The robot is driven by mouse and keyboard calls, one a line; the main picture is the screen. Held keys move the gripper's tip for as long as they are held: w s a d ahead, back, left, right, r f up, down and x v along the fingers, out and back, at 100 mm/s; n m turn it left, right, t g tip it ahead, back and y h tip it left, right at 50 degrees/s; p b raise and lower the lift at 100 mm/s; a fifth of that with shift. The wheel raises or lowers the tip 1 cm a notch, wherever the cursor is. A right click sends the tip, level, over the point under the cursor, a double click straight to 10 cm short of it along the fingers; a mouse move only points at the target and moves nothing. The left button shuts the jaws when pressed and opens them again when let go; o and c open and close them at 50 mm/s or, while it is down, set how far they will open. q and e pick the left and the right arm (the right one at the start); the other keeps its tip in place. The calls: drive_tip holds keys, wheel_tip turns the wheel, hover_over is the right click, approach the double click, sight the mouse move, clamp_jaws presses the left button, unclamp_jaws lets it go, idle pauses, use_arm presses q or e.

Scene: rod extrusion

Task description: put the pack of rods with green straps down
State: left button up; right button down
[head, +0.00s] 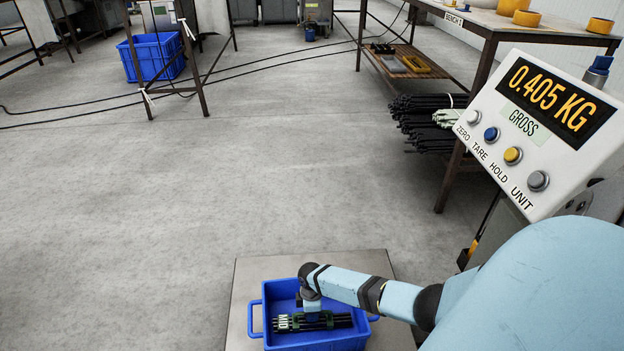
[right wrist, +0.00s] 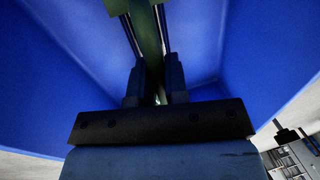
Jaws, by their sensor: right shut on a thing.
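I cannot tell whether the pack touches the crate floor. My left gripper is not in view.
The crate stands on a grey scale platform (head: 240,285). The scale display (head: 548,100) at right reads 0.405 KG, GROSS. A bench (head: 470,25) with bundles of dark rods (head: 425,110) on a low level stands behind. Another blue crate (head: 152,60) is far left.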

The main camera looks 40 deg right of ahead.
drive_tip(key=shift+f, duration=0.15)
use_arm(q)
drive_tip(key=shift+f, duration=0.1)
use_arm(e)
drive_tip(key=c, duration=1.1)
unclamp_jaws()
drive_tip(key=shift+r, duration=0.5)
use_arm(q)
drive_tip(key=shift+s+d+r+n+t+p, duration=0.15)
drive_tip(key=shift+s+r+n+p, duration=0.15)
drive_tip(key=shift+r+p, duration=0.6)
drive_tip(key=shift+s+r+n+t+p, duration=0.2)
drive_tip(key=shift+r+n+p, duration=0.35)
drive_tip(key=shift+p, duration=0.55)
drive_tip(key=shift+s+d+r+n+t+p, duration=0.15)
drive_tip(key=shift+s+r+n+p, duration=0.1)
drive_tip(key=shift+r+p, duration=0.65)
use_arm(e)
drive_tip(key=shift+w+d+r, duration=0.25)
drive_tip(key=shift+w+r, duration=0.05)
drive_tip(key=shift+r, duration=1.55)
drive_tip(key=shift+w+d+r, duration=0.2)
drive_tip(key=shift+w+r, duration=0.1)
drive_tip(key=shift+r, duration=1.6)
drive_tip(key=shift+w+d+r, duration=0.25)
drive_tip(key=shift+w+r, duration=0.05)
drive_tip(key=shift+r, duration=1.55)
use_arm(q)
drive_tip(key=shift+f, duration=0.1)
